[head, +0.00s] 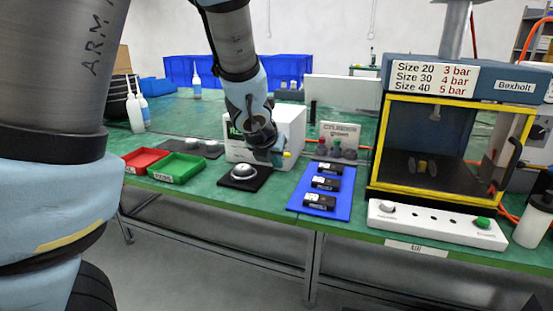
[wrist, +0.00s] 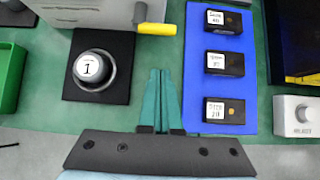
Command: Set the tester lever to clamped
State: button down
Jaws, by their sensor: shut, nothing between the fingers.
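The tester is a white box (head: 290,125) at the back of the green bench, partly hidden behind my arm. Its lever has a yellow grip (head: 287,154), which also shows at the top of the wrist view (wrist: 157,29). There the yellow grip points right from a grey metal piece (wrist: 140,12) at the front of the box. My gripper (wrist: 162,75) is shut and empty, its teal fingers together. In the wrist view the fingertips lie below the yellow grip, with a gap in the picture. In the head view my arm hides the fingertips.
A blue mat (wrist: 247,83) with black parts lies right. Red (head: 146,160) and green (head: 180,168) trays stand left. A yellow-framed chamber (head: 375,150) stands right.

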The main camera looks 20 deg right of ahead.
jog(key=x, duration=0.7)
jog(key=shift+p, duration=0.35)
jog(key=r+p, duration=0.1)
jog(key=r, duration=0.1)
jog(key=w+d+r+p, duration=0.1)
jog(key=shift+p, duration=0.3)
jog(key=shift+r, duration=0.2)
jog(key=shift+r+p, duration=0.15)
jog(key=shift+p, duration=0.15)
